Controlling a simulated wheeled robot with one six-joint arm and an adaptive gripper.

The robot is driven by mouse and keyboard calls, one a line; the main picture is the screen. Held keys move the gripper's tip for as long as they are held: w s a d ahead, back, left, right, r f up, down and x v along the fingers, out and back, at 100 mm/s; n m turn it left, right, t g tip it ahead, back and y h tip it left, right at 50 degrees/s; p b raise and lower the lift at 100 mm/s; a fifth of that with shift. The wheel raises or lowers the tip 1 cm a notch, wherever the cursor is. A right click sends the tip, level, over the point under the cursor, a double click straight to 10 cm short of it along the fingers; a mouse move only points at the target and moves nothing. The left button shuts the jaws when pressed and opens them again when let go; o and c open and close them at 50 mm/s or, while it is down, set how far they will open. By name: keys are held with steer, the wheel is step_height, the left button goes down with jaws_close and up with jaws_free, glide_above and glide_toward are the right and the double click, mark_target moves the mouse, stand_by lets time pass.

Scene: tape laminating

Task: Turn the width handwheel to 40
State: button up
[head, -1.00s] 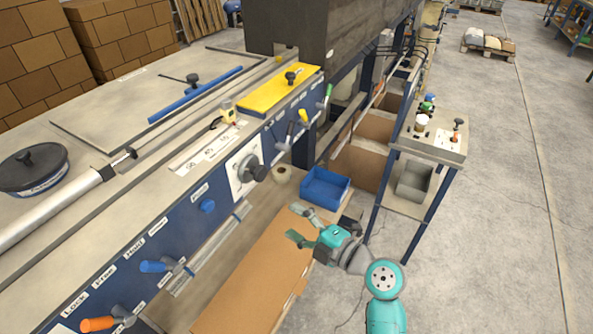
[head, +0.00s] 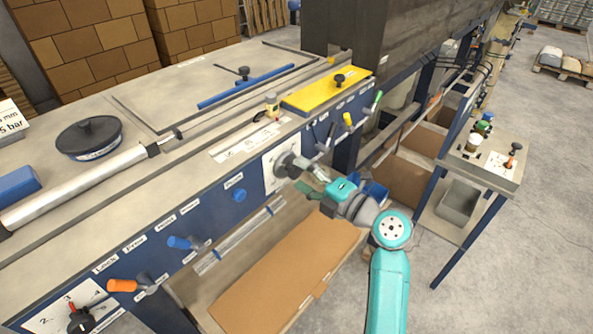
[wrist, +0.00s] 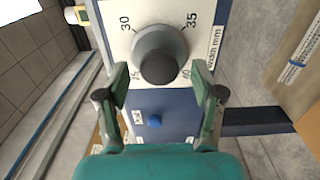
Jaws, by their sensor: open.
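The width handwheel (wrist: 159,55) is a grey round wheel with a dark knob, on a white dial plate (wrist: 119,15) marked 25, 30, 35 and 40. In the head view the handwheel (head: 287,163) sits on the blue front panel, partly covered by my gripper. My gripper (wrist: 162,88) is open, its two green fingers apart on either side of the lower part of the knob. No grip on the wheel shows. In the head view my gripper (head: 312,181) is just in front of the dial at its right. The wheel's pointer cannot be made out.
A blue knob (head: 239,195) and blue and orange levers (head: 122,286) stick out of the panel to the left. Small levers (head: 348,120) stand to the right. A side stand (head: 486,160) with buttons is further right. A cardboard-coloured board (head: 285,270) lies below.

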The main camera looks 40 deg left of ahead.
steer(key=shift+w+a, duration=0.1)
steer(key=shift+a, duration=1.1)
steer(key=c, duration=1.1)
steer(key=shift+c, duration=0.2)
steer(key=shift+m, duration=0.3)
